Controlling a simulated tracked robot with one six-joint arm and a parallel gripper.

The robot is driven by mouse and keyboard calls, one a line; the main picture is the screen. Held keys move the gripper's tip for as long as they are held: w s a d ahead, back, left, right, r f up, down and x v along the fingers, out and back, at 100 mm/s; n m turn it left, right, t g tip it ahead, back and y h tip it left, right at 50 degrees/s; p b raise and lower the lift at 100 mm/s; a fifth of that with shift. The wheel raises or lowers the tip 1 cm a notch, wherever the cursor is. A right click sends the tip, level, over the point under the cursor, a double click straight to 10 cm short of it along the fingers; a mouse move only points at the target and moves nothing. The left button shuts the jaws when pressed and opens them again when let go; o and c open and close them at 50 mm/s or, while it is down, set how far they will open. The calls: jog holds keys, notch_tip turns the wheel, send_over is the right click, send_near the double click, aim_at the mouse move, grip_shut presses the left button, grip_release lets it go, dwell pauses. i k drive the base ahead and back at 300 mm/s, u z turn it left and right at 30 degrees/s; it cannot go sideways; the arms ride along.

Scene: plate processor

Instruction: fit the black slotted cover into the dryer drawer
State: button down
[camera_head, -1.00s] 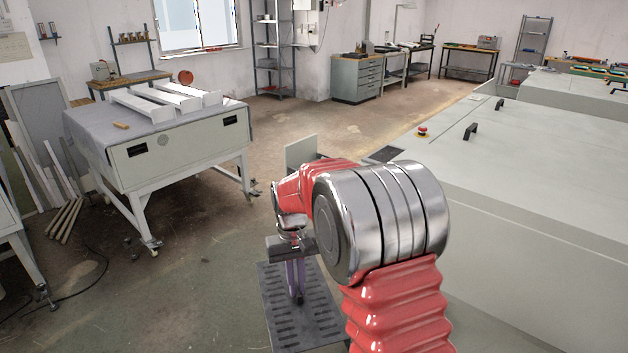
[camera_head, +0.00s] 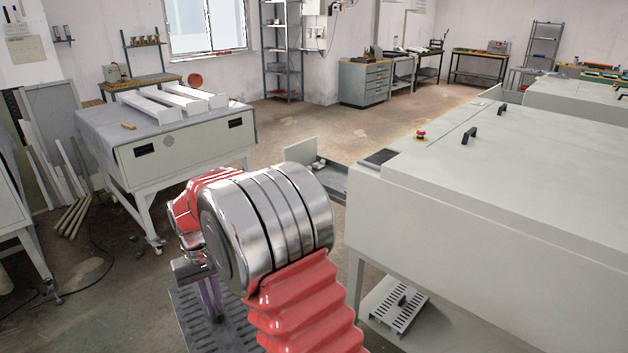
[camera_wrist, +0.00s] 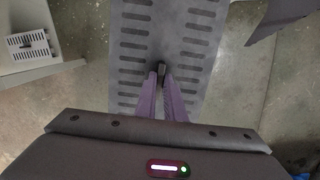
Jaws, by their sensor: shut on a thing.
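My gripper (camera_head: 211,290) is partly hidden behind my wrist in the head view. In the wrist view its purple fingers (camera_wrist: 161,72) are closed on the small dark handle of the black slotted cover (camera_wrist: 127,60). The cover is a flat dark plate with rows of slots, and it hangs below the fingers. In the head view the cover (camera_head: 186,318) is at the lower left, partly hidden by my arm. The dryer drawer (camera_head: 335,180) stands out from the machine's left end, with its pale front panel (camera_head: 300,157) upright. My arm hides part of the drawer.
The long pale machine (camera_head: 480,190) fills the right side. A light slotted plate with a dark handle (camera_head: 385,297) lies low beneath it. A grey-topped table (camera_head: 100,122) with white channels stands at the left. Open floor (camera_head: 105,310) lies between table and cover.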

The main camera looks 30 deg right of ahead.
aim_at(335, 179)
jog(key=u, duration=0.6)
jog(key=i, duration=1.8)
jog(key=z, duration=0.9)
